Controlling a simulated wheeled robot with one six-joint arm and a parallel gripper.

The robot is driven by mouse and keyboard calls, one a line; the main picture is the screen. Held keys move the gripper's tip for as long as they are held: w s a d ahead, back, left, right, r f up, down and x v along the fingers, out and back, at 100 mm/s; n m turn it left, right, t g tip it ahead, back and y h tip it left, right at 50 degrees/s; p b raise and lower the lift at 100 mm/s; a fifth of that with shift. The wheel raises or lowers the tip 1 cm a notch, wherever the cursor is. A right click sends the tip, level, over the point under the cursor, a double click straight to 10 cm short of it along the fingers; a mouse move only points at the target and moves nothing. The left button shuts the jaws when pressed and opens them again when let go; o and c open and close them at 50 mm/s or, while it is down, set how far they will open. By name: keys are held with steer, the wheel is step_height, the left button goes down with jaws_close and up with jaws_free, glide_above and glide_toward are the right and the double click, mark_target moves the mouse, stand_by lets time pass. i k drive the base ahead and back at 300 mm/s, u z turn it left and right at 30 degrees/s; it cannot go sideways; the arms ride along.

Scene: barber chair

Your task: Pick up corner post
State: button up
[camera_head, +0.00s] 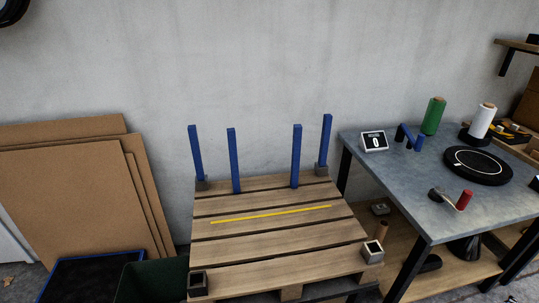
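Blue corner posts stand upright at the back of a wooden pallet (255,256). The far-left post (195,150) rises from a dark socket (201,184) at the back left corner. The far-right post (326,138) rises from a socket (321,170) at the back right corner. Between them are an inner left post (234,160) and an inner right post (296,155); I cannot tell what holds them up. Square sockets at the front left corner (198,283) and front right corner (373,252) have open tops and hold no post. My gripper is not in view.
A yellow strip (270,214) lies across the pallet. A grey-topped workbench (420,170) with tools and spools stands close on the right.

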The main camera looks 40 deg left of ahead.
mark_target(298, 133)
steer(key=u, duration=0.95)
steer(key=i, duration=0.95)
steer(key=u, duration=0.85)
